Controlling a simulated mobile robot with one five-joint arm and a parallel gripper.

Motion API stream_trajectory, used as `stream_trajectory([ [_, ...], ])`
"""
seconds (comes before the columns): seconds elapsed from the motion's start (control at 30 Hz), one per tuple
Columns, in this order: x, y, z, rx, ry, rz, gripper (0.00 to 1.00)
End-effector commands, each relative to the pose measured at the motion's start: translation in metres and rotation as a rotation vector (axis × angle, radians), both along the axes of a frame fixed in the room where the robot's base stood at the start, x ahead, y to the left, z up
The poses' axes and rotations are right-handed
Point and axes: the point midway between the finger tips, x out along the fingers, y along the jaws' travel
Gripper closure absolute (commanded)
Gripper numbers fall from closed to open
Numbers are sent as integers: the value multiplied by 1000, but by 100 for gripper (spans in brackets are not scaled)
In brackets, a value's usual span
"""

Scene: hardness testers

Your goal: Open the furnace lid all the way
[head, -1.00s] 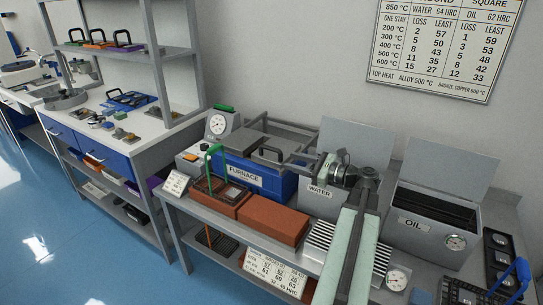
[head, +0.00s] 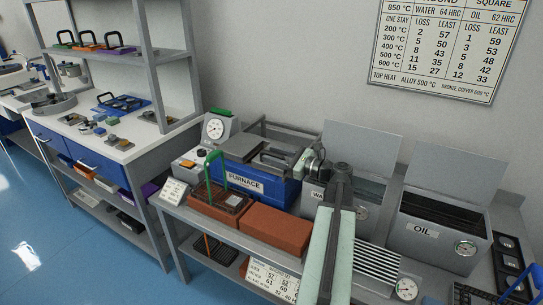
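The blue furnace (head: 283,193) stands on the grey bench, with its FURNACE label facing front. Its grey lid (head: 240,146) lies flat on top and looks closed. A dark handle (head: 278,158) is on the lid. My arm reaches from the bottom of the view toward the furnace's right side. My gripper (head: 299,161) is at the right end of the lid, close to the handle. It is small and partly hidden by my own wrist, so I cannot tell whether it touches the handle or how far its fingers are apart.
A water tank (head: 368,187) and an oil tank (head: 440,235) stand right of the furnace with raised lids. Orange bricks (head: 262,230) and a green-handled rack (head: 213,172) are in front. A dial box (head: 218,130) stands at left. A grey rail frame (head: 300,138) is behind the lid.

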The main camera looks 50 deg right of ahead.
Motion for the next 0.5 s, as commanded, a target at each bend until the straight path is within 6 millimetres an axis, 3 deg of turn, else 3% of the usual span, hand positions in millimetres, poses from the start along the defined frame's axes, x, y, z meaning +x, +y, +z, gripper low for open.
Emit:
stream_trajectory([
  [0.33, 8, 1, 0, 0, 1, -2, 62],
  [0.47, 8, 1, 0, 0, 0, -3, 95],
  [0.5, 8, 1, 0, 0, 0, -3, 100],
])
